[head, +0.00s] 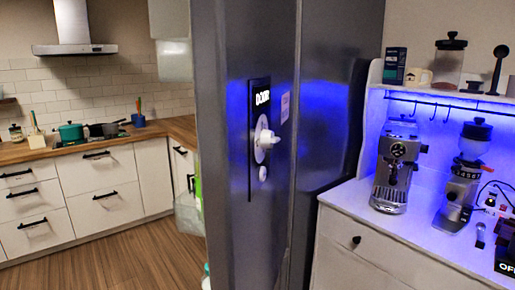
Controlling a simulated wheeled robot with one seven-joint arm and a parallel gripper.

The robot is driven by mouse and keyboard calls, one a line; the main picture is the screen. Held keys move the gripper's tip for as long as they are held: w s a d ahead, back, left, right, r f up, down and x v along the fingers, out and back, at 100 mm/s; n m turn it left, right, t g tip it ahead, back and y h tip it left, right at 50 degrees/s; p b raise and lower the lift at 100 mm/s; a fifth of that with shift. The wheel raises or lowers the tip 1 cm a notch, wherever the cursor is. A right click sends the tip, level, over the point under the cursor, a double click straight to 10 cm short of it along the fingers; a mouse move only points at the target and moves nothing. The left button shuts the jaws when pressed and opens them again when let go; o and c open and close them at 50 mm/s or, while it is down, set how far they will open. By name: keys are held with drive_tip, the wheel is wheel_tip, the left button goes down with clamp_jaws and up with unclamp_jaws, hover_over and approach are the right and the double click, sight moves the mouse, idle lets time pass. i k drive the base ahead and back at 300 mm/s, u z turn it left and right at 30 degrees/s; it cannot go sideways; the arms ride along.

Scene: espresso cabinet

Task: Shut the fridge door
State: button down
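The fridge door (225,130) is a tall grey metal panel in the middle of the head view. The grey fridge body (335,110) is just right of the door. The fridge's inside is hidden behind the door. My gripper is not in view.
A white coffee cabinet (375,245) with an espresso machine (396,165) and a grinder (463,180) stands close on the right. Kitchen counters (85,190) with a green pot (70,133) are at the back left. The wooden floor (120,265) is clear at the left.

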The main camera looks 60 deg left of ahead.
sight(243, 53)
drive_tip(key=u, duration=2.15)
drive_tip(key=i, duration=1)
drive_tip(key=u, duration=0.2)
drive_tip(key=k, duration=0.75)
drive_tip(key=z, duration=0.35)
